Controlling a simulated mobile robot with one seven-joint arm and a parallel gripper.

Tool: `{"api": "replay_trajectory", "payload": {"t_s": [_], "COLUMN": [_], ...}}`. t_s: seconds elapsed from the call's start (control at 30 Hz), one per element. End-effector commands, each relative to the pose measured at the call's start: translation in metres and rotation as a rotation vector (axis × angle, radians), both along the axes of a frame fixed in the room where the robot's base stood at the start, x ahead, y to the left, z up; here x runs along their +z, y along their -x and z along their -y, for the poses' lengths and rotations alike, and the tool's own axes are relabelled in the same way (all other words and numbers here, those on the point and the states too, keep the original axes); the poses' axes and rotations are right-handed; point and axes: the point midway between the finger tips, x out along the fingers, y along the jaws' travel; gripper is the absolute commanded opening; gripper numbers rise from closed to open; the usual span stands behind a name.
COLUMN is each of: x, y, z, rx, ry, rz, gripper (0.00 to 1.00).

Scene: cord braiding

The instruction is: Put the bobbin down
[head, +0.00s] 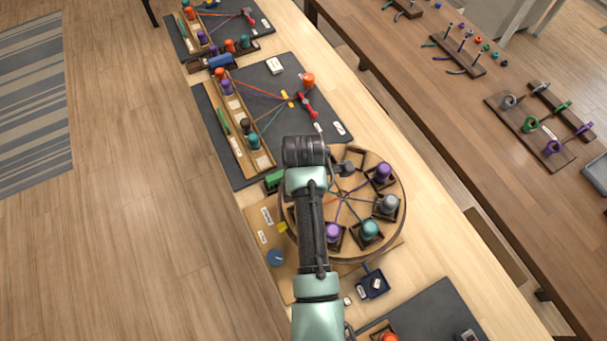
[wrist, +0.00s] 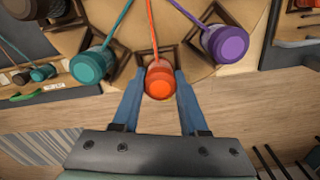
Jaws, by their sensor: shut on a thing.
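The orange bobbin (wrist: 160,82) is between the two blue fingers of my gripper (wrist: 159,90), which is shut on it, in the wrist view. Its orange cord (wrist: 152,25) runs up towards the middle of the round wooden disc (head: 402,222). A dark square holder (wrist: 143,62) shows just behind the bobbin; I cannot tell whether the bobbin is seated in it or above it. In the head view my arm hides the orange bobbin and the fingers.
On the disc, a teal bobbin (wrist: 92,66) stands left and a purple bobbin (wrist: 228,44) right of the held one in the wrist view. The head view shows a grey bobbin (head: 388,204) in another holder. A dark blue tray (head: 373,284) lies beside the disc.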

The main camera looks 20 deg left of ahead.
Motion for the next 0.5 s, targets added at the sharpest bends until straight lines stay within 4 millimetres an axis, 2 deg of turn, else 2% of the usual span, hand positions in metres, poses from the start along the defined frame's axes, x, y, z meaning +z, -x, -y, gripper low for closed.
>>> {"api": "replay_trajectory", "payload": {"t_s": [0.1,0.13,0.27,0.3,0.5], "x": [-0.0048,-0.0042,-0.0037,-0.0037,-0.0036], "y": [0.0003,0.0001,0.0003,0.0003,0.0002], "z": [-0.0002,-0.0002,-0.0002,-0.0002,-0.0001], "rx": [0.0,0.0,0.0,0.0,0.0], "ry": [0.0,0.0,0.0,0.001,0.0], "rz": [0.0,0.0,0.0,-0.001,0.0], "gripper": [0.0,0.46,0.7,0.73,0.73]}}
